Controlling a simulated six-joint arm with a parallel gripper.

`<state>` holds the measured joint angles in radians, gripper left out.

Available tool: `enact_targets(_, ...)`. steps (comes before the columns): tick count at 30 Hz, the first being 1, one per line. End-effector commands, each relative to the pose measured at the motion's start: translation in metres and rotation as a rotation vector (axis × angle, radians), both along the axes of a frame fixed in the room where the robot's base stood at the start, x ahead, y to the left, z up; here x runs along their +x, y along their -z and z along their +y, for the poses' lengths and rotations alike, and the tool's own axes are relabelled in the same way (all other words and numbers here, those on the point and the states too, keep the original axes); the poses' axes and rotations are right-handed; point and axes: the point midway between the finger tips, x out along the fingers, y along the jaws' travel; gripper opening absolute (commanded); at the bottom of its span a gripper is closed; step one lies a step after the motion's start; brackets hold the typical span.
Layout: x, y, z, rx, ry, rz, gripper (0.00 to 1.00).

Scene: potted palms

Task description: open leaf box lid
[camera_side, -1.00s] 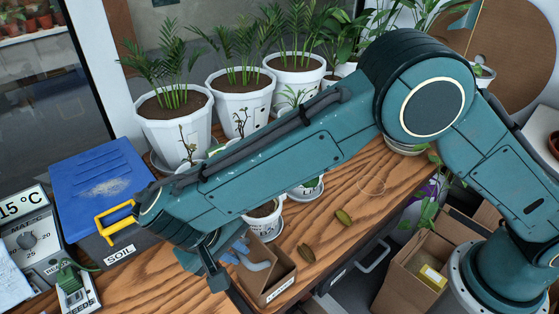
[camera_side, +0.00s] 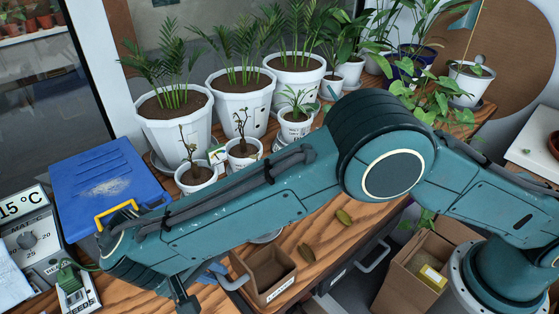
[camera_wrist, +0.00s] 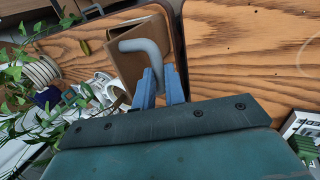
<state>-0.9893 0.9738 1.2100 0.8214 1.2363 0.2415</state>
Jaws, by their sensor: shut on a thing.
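The brown leaf box (camera_side: 266,283) stands at the table's front edge, its label partly readable. Its top looks open and I see into its empty-looking inside. In the wrist view the box (camera_wrist: 128,66) lies ahead of my gripper (camera_wrist: 160,82). The blue fingers are closed on the end of a bent grey handle (camera_wrist: 143,46), which seems to belong to the lid. In the side view my gripper (camera_side: 222,279) is at the box's left, largely behind my arm. The lid panel's exact angle cannot be told.
A blue-lidded soil bin (camera_side: 104,180) stands left. Potted palms (camera_side: 239,100) and small white pots (camera_side: 243,150) fill the back. A cardboard box (camera_side: 412,268) is at right.

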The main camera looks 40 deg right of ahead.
Motion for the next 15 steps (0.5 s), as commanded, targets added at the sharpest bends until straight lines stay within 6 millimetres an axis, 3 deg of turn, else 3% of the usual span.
enact_targets(4, 0.0, 0.006, -0.0055, -0.015, 0.006, 0.008, 0.0)
enact_targets(5, 0.0, 0.006, -0.0055, -0.015, 0.007, 0.008, 0.18)
enact_targets(8, 0.0001, 0.0048, -0.0045, -0.012, 0.005, 0.006, 0.34)
enact_targets(15, -0.0001, 0.003, -0.0027, -0.007, 0.004, 0.004, 0.34)
